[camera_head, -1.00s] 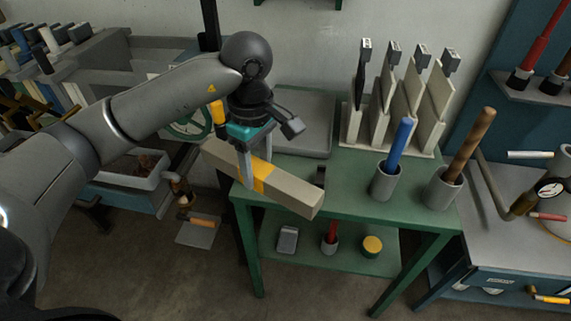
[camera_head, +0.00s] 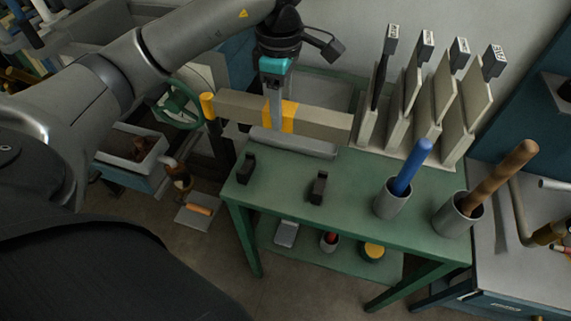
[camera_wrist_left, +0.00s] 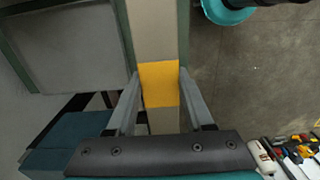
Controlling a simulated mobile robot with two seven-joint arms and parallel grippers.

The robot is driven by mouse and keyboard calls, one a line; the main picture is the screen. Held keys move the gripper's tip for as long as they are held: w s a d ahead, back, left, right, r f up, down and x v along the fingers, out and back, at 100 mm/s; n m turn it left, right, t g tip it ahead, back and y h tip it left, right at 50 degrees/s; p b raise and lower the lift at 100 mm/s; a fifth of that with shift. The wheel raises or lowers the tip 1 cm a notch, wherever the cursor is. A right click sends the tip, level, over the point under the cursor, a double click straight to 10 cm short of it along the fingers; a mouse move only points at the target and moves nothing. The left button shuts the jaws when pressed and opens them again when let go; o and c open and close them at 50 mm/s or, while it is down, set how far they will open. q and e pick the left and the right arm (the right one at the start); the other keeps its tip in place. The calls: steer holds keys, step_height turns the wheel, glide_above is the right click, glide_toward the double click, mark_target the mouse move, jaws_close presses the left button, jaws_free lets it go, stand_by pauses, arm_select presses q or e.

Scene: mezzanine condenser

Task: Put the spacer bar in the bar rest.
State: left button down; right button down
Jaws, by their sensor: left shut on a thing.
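The spacer bar (camera_head: 325,120) is a long beige-grey square bar with a yellow band around its middle. My left gripper (camera_head: 274,122) is shut on it at the yellow band and holds it roughly level above the back of the green table. The left wrist view shows the two fingers (camera_wrist_left: 160,84) on either side of the band. Two small black notched blocks, which look like the bar rest (camera_head: 319,187), stand apart near the table's front; the other is at the left. They are empty, and the bar is behind and above them. My right gripper is not in view.
Blue-handled (camera_head: 390,203) and wooden-handled (camera_head: 456,217) tools stand in cups at the right. A yellow-topped post (camera_head: 208,107) is by the bar's left end.

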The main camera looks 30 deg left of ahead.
arm_select(q)
step_height(320, 180, down, 18)
steer(key=shift+r+b, duration=0.1)
steer(key=shift+b, duration=0.5)
steer(key=shift+c, duration=1.4)
jaws_free()
steer(key=shift+s, duration=0.1)
step_height(320, 180, up, 12)
steer(key=shift+p, duration=0.35)
